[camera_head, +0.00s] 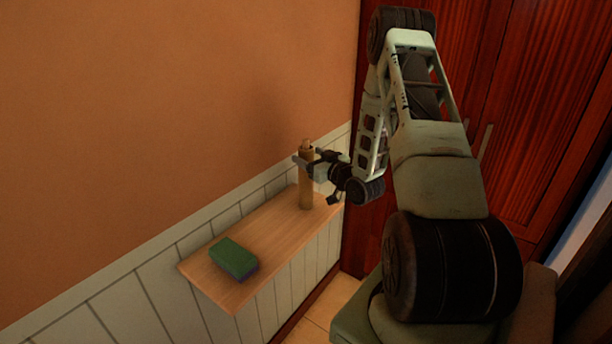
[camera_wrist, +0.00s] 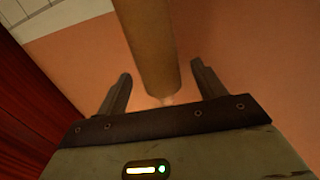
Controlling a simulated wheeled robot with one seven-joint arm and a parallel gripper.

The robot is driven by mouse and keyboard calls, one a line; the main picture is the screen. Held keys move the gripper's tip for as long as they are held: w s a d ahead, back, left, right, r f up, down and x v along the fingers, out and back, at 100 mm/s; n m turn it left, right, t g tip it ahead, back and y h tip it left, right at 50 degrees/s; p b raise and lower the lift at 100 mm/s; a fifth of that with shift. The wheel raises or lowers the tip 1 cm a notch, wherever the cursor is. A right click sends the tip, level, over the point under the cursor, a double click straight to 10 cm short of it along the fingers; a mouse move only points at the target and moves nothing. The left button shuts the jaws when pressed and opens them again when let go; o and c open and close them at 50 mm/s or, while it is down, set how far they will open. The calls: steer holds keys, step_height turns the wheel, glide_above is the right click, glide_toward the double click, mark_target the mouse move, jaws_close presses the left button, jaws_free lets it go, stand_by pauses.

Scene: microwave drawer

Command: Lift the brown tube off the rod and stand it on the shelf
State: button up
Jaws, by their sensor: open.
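The brown tube (camera_head: 306,185) stands upright around the rod at the far end of the wooden shelf (camera_head: 270,232). The rod's pale tip (camera_head: 307,143) shows just above the tube's top. My gripper (camera_head: 304,161) is level with the upper part of the tube, reaching in from the right. In the wrist view my gripper (camera_wrist: 161,70) is open, with the tube (camera_wrist: 148,40) between its two fingers. Gaps show on both sides of the tube. The rod's tip also shows at the tube's end there (camera_wrist: 166,100). The rod's lower part is hidden inside the tube.
A green and dark sponge-like block (camera_head: 233,257) lies on the near part of the shelf. Bare shelf lies between it and the tube. The orange wall (camera_head: 180,110) is close behind the shelf. A red wooden cabinet (camera_head: 540,110) stands at the right.

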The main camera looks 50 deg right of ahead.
steer(key=w, duration=0.1)
steer(key=w+p, duration=0.2)
steer(key=shift+w+d+r, duration=0.2)
steer(key=shift+d, duration=0.1)
steer(key=shift+w+f, duration=0.15)
steer(key=shift+w, duration=0.2)
steer(key=shift+c, duration=0.3)
steer(key=c, duration=1.2)
